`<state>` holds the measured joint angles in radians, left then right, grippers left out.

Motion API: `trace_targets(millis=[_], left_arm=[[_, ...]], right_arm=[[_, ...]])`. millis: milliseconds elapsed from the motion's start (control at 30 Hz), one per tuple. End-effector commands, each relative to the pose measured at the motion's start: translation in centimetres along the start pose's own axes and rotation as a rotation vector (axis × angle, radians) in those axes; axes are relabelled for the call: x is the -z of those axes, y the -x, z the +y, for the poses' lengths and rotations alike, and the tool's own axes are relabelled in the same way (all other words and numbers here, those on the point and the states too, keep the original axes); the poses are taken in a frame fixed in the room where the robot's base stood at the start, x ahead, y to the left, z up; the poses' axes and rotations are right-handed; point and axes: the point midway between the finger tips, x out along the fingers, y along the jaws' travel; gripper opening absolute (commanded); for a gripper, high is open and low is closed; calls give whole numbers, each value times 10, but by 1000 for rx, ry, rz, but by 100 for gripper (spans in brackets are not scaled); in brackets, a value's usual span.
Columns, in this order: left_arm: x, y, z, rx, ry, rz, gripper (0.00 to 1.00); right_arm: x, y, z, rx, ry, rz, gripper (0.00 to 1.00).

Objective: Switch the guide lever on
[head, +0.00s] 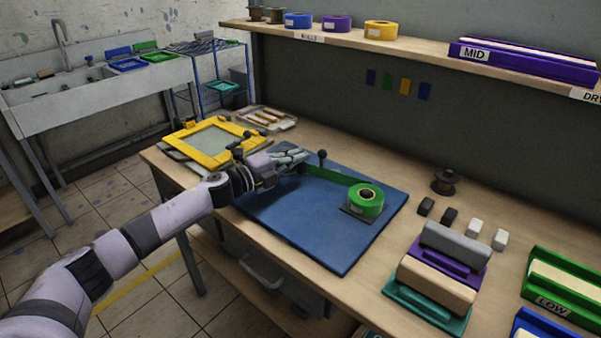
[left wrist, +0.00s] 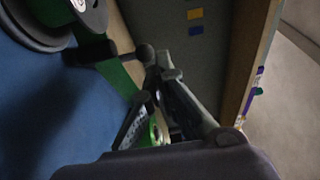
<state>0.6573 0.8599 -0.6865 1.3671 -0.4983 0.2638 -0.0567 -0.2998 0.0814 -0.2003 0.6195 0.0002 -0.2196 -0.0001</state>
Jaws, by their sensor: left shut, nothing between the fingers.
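The guide lever (head: 322,155) is a short dark stalk with a round black knob, standing at the back edge of the blue mat (head: 300,235). In the left wrist view its dark knob (left wrist: 145,53) appears just beside the fingers. My left gripper (head: 303,156) is shut and empty, just left of the lever. I cannot tell whether the fingers touch it. A green roll (head: 365,203) sits on a dark base on the mat, with a green strip (head: 330,175) running from it toward the lever. The strip's far end is partly hidden by my gripper. My right gripper is out of view.
A yellow frame (head: 237,128) lies left of my gripper, and a tray with several sticks (head: 267,118) lies behind it. Printing blocks (head: 436,278) stand at the right. The front of the mat is clear. A shelf (head: 400,50) overhangs the back.

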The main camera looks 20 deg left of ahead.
Motion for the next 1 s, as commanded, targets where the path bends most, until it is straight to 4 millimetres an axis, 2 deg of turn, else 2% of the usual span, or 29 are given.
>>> trace_targets(millis=[33,133,333,1000], left_arm=[[-1,0,-13,2,-7,1,0],[-1,1,-30,1,-4,0,0],[0,0,-47,0,0,0,0],[-1,0,-49,-1,1,-1,0]], right_arm=[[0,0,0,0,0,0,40],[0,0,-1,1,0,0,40],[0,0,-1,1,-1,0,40],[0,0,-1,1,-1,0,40]])
